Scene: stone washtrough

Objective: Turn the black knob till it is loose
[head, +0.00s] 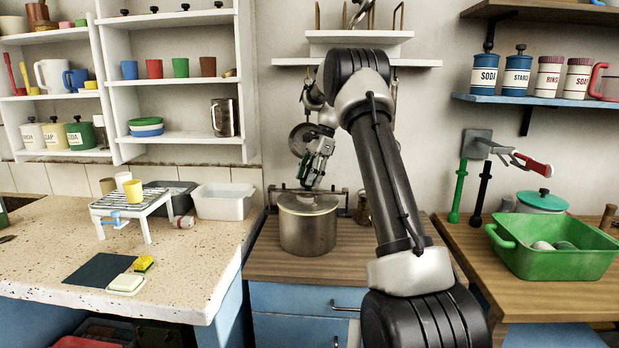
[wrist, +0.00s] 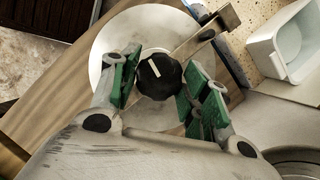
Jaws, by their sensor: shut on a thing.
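The black knob (wrist: 160,75) has a white line on its top and shows in the wrist view over the middle of a round pale metal lid (wrist: 150,28). A flat metal bar (wrist: 205,36) runs from beside the knob toward the upper right. My gripper (wrist: 158,84), with green finger pads, is shut on the knob, one finger on each side. In the head view my gripper (head: 310,184) points down at the lid of a steel pot (head: 307,232); the knob is hidden there by the fingers.
The pot stands on a wooden counter (head: 268,262), with a dark metal frame around it. A green basin (head: 560,262) stands right. A shelf (head: 355,62) hangs above.

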